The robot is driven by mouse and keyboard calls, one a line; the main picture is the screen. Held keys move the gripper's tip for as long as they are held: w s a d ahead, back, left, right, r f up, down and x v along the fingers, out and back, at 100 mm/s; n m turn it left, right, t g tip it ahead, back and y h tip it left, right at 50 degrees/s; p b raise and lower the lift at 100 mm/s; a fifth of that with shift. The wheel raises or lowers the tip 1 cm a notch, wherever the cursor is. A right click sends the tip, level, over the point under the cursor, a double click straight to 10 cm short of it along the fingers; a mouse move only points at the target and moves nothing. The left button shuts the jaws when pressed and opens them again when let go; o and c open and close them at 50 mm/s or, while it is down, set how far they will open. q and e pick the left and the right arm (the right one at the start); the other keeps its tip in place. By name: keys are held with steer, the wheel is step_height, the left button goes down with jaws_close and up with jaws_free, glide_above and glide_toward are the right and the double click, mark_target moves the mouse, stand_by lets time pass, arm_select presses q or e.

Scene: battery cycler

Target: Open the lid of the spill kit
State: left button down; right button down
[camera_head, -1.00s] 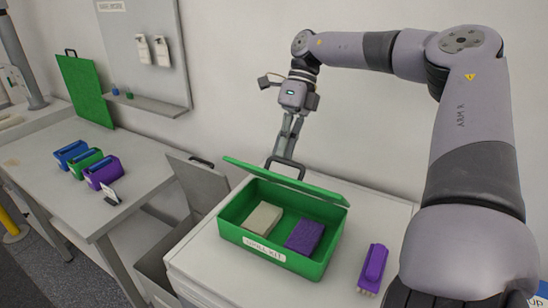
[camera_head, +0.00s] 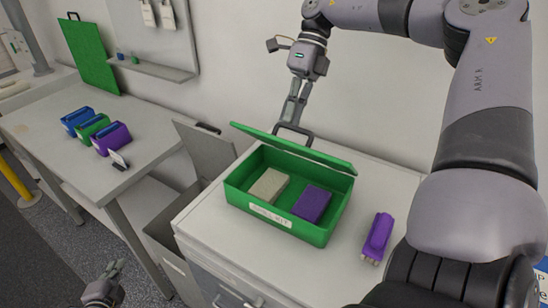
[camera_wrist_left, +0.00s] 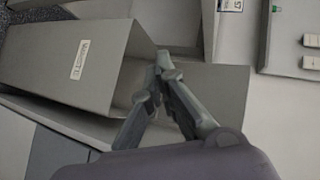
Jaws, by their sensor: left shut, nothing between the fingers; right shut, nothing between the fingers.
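The spill kit (camera_head: 262,222) is a green box with a white label, on the white cabinet top. Its green lid (camera_head: 300,152) stands raised at the back, tilted, with a dark handle (camera_head: 306,133) on its far side. A beige block (camera_head: 268,186) and a purple block (camera_head: 312,203) lie inside the box. My right gripper (camera_head: 284,121) points down behind the lid, shut and empty, close to the handle; I cannot tell if they touch. My left gripper (camera_head: 114,267) is at the lower left, far from the kit. In the left wrist view its fingers (camera_wrist_left: 160,66) are shut and empty.
A purple brush (camera_head: 378,236) lies right of the kit. A grey open-lidded bin (camera_head: 205,150) stands left of the cabinet and also shows in the left wrist view (camera_wrist_left: 80,60). Blue, green and purple holders (camera_head: 112,139) sit on the left bench.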

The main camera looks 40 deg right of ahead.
arm_select(q)
steer(key=s+d+r+m+h, duration=0.2)
steer(key=d+r+m+h, duration=0.2)
steer(key=d+r+m, duration=0.6)
steer(key=s+d+r+m+g+h, duration=0.1)
steer(key=s+d+r+m, duration=0.2)
steer(key=s+d+r, duration=0.1)
steer(key=s+d+r+m+g+h, duration=0.1)
steer(key=s+d+r+m+h, duration=0.1)
steer(key=s+d+r+m, duration=0.1)
steer(key=s+d+r+m+g+h, duration=0.1)
steer(key=s+d+r+m, duration=0.2)
steer(key=r, duration=0.4)
steer(key=shift+s+d+m, duration=0.4)
steer(key=shift+s+d, duration=0.5)
steer(key=shift+d, duration=0.15)
arm_select(e)
steer(key=shift+d, duration=0.1)
arm_select(q)
steer(key=s+d+r+m+g+h, duration=0.1)
steer(key=s+d+r+m+g, duration=0.1)
steer(key=s+m, duration=0.35)
steer(key=s+d+r+m+g+h, duration=0.2)
steer(key=s+m, duration=0.2)
steer(key=s, duration=0.2)
steer(key=r+x, duration=0.2)
steer(key=x, duration=1)
steer(key=shift+r, duration=0.2)
steer(key=shift+w+n, duration=0.1)
steer(key=shift+n, duration=0.15)
